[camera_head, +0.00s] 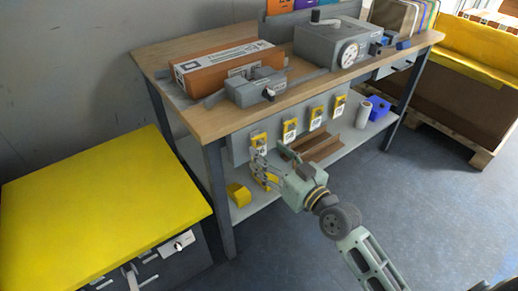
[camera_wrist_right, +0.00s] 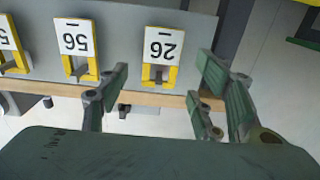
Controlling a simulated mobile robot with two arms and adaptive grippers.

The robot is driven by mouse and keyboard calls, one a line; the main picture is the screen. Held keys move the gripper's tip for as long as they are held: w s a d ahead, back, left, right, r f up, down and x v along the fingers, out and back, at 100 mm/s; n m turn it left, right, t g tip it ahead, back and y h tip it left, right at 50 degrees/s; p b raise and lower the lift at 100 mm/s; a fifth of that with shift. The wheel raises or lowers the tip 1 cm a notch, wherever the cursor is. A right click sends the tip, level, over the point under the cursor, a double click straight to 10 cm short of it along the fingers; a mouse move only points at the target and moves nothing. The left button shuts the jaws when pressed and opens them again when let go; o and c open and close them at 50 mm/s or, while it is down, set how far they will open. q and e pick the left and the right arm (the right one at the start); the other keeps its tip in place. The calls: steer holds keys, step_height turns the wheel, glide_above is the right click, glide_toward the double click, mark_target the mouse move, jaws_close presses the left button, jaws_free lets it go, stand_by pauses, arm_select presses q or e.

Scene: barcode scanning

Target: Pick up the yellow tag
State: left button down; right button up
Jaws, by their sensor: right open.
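Several yellow tags with white printed labels hang in a row on the grey front panel of the workbench. The leftmost yellow tag (camera_head: 258,142) is closest to my right gripper (camera_head: 271,160). In the right wrist view one yellow tag (camera_wrist_right: 163,50) shows between the spread fingers of the right gripper (camera_wrist_right: 166,68), with its label upside down. The fingers are open and nothing is held. The tag still hangs on the panel; I cannot tell whether a finger touches it. Another tag (camera_wrist_right: 77,42) hangs to its left in that view. My left gripper is out of view.
The wooden workbench (camera_head: 205,125) holds an orange-brown box (camera_head: 228,66), a grey vise (camera_head: 255,87) and a grey machine (camera_head: 330,43). A lower shelf carries a yellow item (camera_head: 238,195), brown angle profiles and a blue bin (camera_head: 377,107). A yellow-topped cabinet (camera_head: 95,195) stands left.

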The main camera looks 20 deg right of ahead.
mark_target(259, 147)
steer(key=x, duration=0.2)
steer(key=shift+w+a, duration=0.15)
steer(key=shift+w, duration=0.2)
steer(key=shift+c, duration=0.6)
steer(key=c, duration=0.9)
steer(key=shift+o, duration=0.2)
steer(key=shift+r, duration=0.1)
